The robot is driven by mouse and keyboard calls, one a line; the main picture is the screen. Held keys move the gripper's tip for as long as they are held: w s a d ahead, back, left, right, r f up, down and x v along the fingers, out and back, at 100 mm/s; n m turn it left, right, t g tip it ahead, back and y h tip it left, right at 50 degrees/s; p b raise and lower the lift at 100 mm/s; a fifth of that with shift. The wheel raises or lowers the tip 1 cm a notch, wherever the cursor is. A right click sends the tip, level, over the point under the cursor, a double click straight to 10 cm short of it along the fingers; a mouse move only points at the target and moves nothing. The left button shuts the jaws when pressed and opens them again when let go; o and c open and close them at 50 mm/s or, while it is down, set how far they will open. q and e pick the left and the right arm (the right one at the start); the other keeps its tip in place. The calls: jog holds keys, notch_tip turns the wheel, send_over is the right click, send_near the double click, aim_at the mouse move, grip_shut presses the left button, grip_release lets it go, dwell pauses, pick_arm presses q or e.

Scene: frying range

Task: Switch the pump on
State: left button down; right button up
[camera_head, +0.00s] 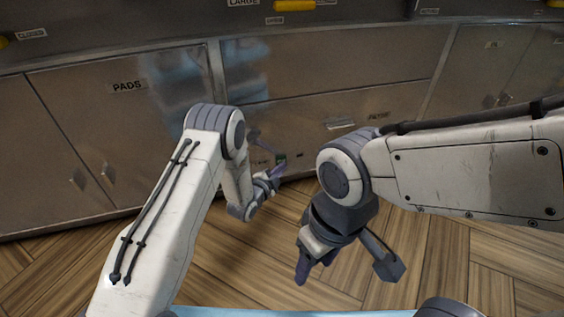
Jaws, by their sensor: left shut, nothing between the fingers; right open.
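A small green piece (281,159), which may be the pump's switch, shows low on the steel cabinet front, with tiny labels beside it that I cannot read. My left gripper (275,175) is shut and empty, just below and in front of this green piece. I cannot tell whether it touches it. The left arm and fingers hide part of the panel around it. My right gripper (346,266) is open and empty, pointing down above the wooden floor, lower and to the right.
The cabinet front has a door labelled PADS (127,86) and a drawer with a handle (341,123). Yellow handles (294,5) sit along the upper edge. The wooden floor (448,255) is clear at the right. A light-blue edge (290,313) shows at the bottom.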

pick_arm(q)
jog(key=shift+w, duration=0.1)
jog(key=shift+w+a, duration=0.15)
jog(key=shift+w, duration=0.2)
dwell(0.5)
jog(key=shift+s, duration=0.45)
jog(key=s+d+p, duration=0.2)
jog(key=s, duration=0.3)
jog(key=shift+s+p, duration=0.3)
jog(key=shift+s, duration=0.05)
jog(key=shift+d+r, duration=0.1)
